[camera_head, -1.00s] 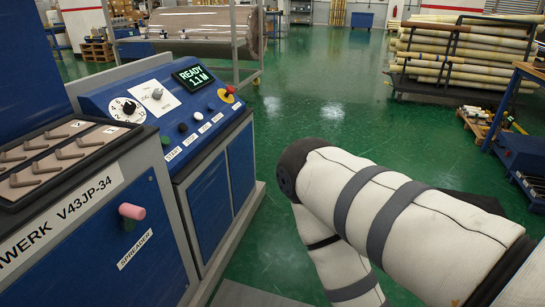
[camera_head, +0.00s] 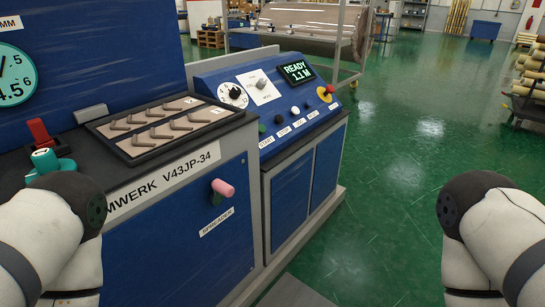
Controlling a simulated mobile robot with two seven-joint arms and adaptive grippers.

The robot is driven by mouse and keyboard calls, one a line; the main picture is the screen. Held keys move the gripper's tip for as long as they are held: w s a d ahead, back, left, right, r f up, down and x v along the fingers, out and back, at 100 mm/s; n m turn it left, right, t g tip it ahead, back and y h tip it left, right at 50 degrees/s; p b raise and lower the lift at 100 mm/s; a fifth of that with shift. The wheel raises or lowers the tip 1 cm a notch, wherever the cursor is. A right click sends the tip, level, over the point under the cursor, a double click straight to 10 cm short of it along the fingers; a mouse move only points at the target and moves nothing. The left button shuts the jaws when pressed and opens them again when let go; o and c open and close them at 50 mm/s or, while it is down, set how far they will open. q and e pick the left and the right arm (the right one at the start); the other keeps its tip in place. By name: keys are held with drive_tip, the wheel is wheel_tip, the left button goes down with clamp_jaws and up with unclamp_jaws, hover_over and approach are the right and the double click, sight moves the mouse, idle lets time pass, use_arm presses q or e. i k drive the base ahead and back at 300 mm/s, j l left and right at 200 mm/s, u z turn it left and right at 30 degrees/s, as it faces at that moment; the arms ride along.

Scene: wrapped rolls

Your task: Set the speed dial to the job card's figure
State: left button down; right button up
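The speed dial is probably the white round dial (camera_head: 233,96) with a black knob, at the left of the sloped blue control panel (camera_head: 212,80); its figures are too small to read. A display (camera_head: 297,72) on the panel reads READY 1.1 M. I see no job card that I can make out. My two arms show at the lower left and lower right edges, both well short of the panel. Neither gripper is in view.
A pink-handled spreader lever (camera_head: 222,188) sticks out of the blue cabinet front. A tray of metal hooks (camera_head: 160,128) lies on the machine top, with a red lever (camera_head: 40,134) to its left. A red-and-yellow stop button (camera_head: 327,92) sits at the panel's right.

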sight(235, 92)
drive_tip(key=i+l+z, duration=0.25)
drive_tip(key=i+l, duration=0.5)
